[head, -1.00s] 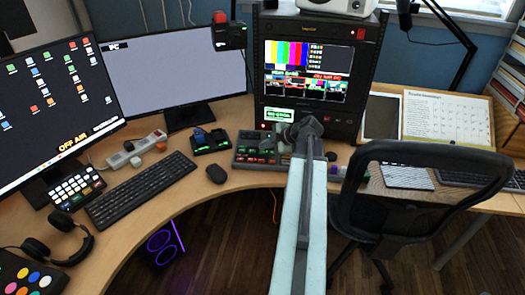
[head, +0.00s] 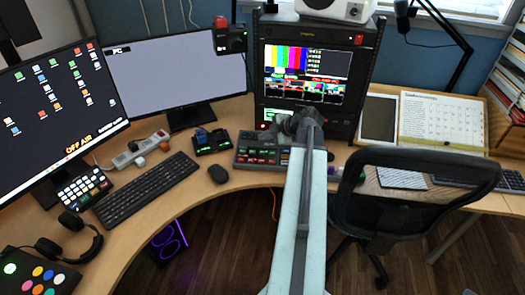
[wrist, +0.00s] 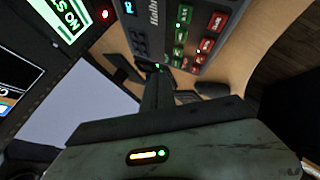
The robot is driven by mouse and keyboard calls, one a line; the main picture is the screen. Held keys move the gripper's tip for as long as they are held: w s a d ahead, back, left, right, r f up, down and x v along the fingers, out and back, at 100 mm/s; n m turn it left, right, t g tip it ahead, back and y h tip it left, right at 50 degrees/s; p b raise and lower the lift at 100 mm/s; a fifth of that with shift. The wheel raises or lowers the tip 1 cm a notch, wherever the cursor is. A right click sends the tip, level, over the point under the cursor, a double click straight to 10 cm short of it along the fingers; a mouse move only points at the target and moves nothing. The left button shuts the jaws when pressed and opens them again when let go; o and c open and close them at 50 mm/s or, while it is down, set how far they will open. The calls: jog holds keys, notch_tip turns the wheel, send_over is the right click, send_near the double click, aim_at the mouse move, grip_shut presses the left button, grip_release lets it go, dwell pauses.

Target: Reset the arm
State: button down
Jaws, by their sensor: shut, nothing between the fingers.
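My gripper (head: 288,124) is at the end of my pale arm, which reaches forward over the curved desk (head: 232,187). In the head view the gripper is a small dark shape in front of the rack with the colour-bar screen, just above the button panel (head: 258,152). In the wrist view my gripper (wrist: 157,82) is shut, with nothing between its fingers. The panel's red and green buttons (wrist: 185,40) show beyond it. From the head view I cannot tell the gap between the gripper and the panel.
A black chair (head: 440,178) stands right of my arm. A mouse (head: 218,174), keyboard (head: 145,190) and monitors (head: 180,75) are to the left. A tablet (head: 378,118) and calendar (head: 443,123) are at the right. A lit green sign (wrist: 62,18) shows in the wrist view.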

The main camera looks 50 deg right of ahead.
dwell(0.5)
jog(key=w+a+r+n+y+p, duration=0.2)
jog(key=w+a+n, duration=0.1)
jog(key=w+a, duration=0.9)
jog(key=w+a+n+g+y+p, duration=0.2)
jog(key=a+n+g+p, duration=0.15)
jog(key=a, duration=2.05)
jog(key=s+a+f+m+g+h+p, duration=0.1)
jog(key=s+a+m+g, duration=0.15)
jog(key=a, duration=0.55)
jog(key=s+a+f+m+g+h+p, duration=0.1)
jog(key=s+a+m+g, duration=0.2)
jog(key=a, duration=0.4)
jog(key=s+d+f+m+h, duration=0.1)
jog(key=s+d+m+h, duration=0.2)
jog(key=m, duration=1)
jog(key=shift+s+d+f+g+b, duration=0.2)
jog(key=shift+s+d+g+b, duration=0.2)
jog(key=shift+s+d, duration=0.45)
jog(key=shift+s+a, duration=0.15)
jog(key=shift+s, duration=0.05)
